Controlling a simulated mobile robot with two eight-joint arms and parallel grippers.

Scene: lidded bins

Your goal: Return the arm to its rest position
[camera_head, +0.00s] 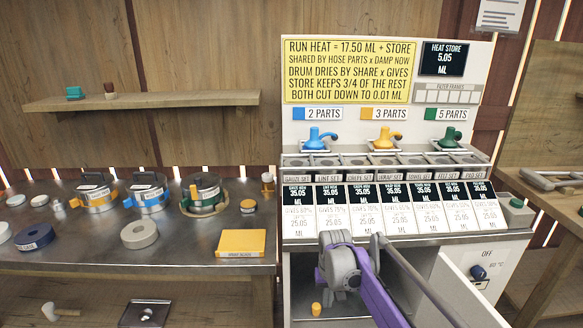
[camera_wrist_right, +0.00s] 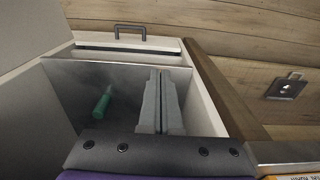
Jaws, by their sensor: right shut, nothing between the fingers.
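My right arm, purple and grey, reaches in from the lower right in the head view. Its grey wrist end (camera_head: 338,268) is at the open lower compartment of the white machine (camera_head: 300,262); the fingertips are not clear there. In the right wrist view my right gripper (camera_wrist_right: 160,78) has its two pale grey fingers together with nothing between them. It points into an open grey-walled bin (camera_wrist_right: 85,75). A green piece (camera_wrist_right: 103,102) lies in that bin, apart from the fingers and to their left. My left gripper is not in view.
A long grey bar (camera_head: 420,285) slants beside my arm. A yellow cylinder (camera_head: 317,309) is low in the machine. The metal table (camera_head: 90,245) on the left holds labelled jars and a yellow block (camera_head: 241,243). A wooden bench (camera_head: 560,215) stands at the right.

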